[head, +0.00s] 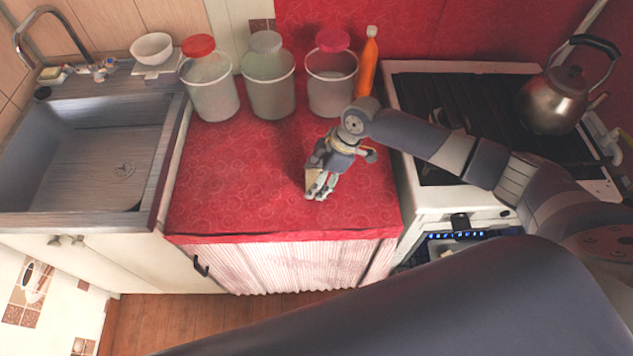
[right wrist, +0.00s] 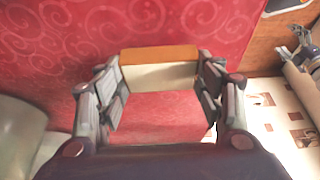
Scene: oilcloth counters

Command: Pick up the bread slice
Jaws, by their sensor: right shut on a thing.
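The bread slice (right wrist: 160,72) shows in the right wrist view as a pale piece with a brown crust edge, between the two fingers. My right gripper (right wrist: 160,92) is shut on it, with a finger against each side. In the head view my right gripper (head: 322,185) is over the red oilcloth counter (head: 240,190), right of its middle. The bread slice (head: 309,182) is mostly hidden by the fingers there. I cannot tell whether the slice touches the cloth.
Three lidded containers (head: 212,97) (head: 270,92) (head: 330,88) and an orange bottle (head: 368,65) stand along the back of the counter. A stove (head: 455,200) with a kettle (head: 552,100) is on the right. A sink (head: 90,150) is on the left. The counter's front left is clear.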

